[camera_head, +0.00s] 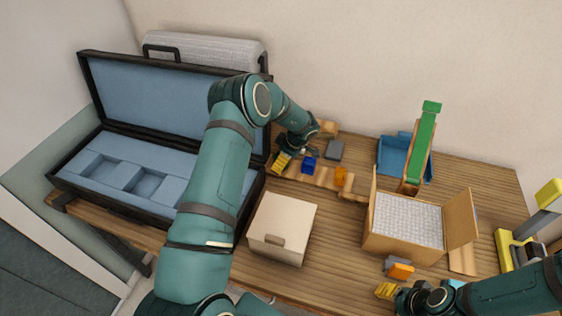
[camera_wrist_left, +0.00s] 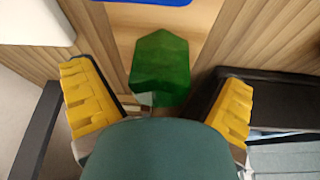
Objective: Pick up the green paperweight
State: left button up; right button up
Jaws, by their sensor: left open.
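The green paperweight (camera_wrist_left: 160,68) is a small faceted block, seen in the left wrist view between and just beyond my left gripper's fingers. My left gripper (camera_wrist_left: 161,103) has yellow ribbed pads and is open, with a gap on both sides of the paperweight. In the head view my left gripper (camera_head: 290,158) is low over the wooden board at the back of the table, and the paperweight is hidden there. My right gripper (camera_head: 387,291) is at the bottom right of the head view; only one yellow pad shows clearly.
A blue block (camera_head: 309,165), orange block (camera_head: 341,177) and grey block (camera_head: 334,150) lie close to my left gripper. An open foam-lined case (camera_head: 140,205) is at left and a cream box (camera_head: 284,222) in front. An open carton (camera_head: 405,245) and green-topped strip (camera_head: 424,145) stand right.

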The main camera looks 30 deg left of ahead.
pick_arm(q)
jog(key=shift+x, duration=0.95)
jog(key=c, duration=1.4)
jog(key=shift+r, duration=0.1)
